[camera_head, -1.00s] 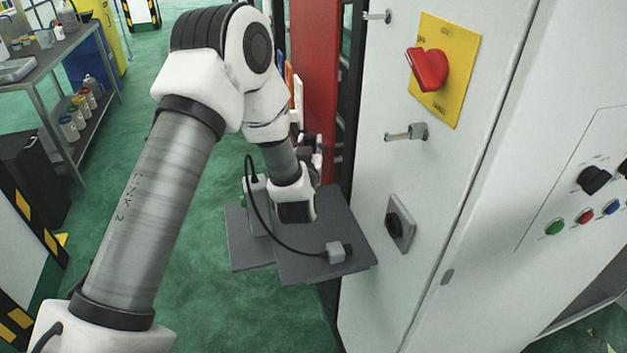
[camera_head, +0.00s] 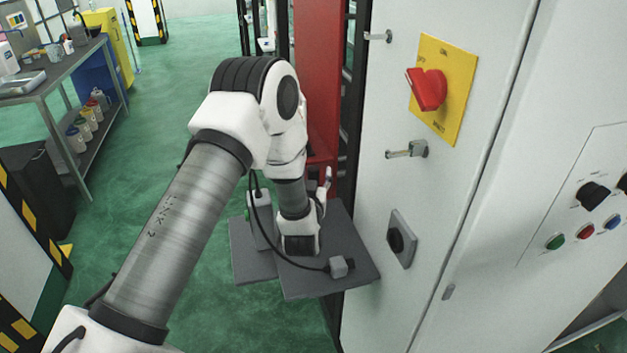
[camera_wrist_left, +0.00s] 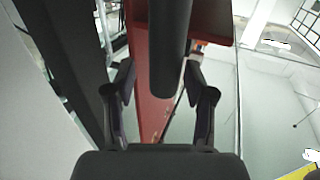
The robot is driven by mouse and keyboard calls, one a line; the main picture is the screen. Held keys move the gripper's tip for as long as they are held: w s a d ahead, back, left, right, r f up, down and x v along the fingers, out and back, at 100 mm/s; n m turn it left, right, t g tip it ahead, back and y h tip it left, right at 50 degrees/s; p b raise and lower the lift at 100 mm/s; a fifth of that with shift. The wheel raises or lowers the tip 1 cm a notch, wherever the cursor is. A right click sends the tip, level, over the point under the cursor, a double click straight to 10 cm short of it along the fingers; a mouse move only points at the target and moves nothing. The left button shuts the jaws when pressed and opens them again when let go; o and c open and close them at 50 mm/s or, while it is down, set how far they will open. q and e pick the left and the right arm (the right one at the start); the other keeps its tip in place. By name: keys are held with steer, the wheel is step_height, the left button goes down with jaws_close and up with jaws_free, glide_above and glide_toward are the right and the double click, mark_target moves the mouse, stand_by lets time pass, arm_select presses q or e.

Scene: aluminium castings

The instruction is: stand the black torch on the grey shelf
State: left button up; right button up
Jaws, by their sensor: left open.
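A black cylinder with a rounded end, which looks like the torch (camera_wrist_left: 168,45), comes down from the top edge in the left wrist view. Its far part is out of frame. My left gripper (camera_wrist_left: 160,80) has its dark fingers apart on either side of the cylinder's end; I cannot tell whether they touch it. In the head view my left arm hides this gripper and the torch. The dark grey shelf (camera_head: 352,228) shows below and around my left wrist, beside the cabinet. My right gripper is out of view.
A grey box (camera_head: 260,222) with a black cable stands at the shelf's left side; the cable runs to a small grey block (camera_head: 341,266). The white cabinet (camera_head: 375,180) with a red switch (camera_head: 427,90) is close on the right. A red post (camera_head: 318,80) stands behind the arm.

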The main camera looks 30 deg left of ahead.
arm_select(q)
steer(key=b+v, duration=0.3)
steer(key=v, duration=0.9)
steer(key=shift+b, duration=0.4)
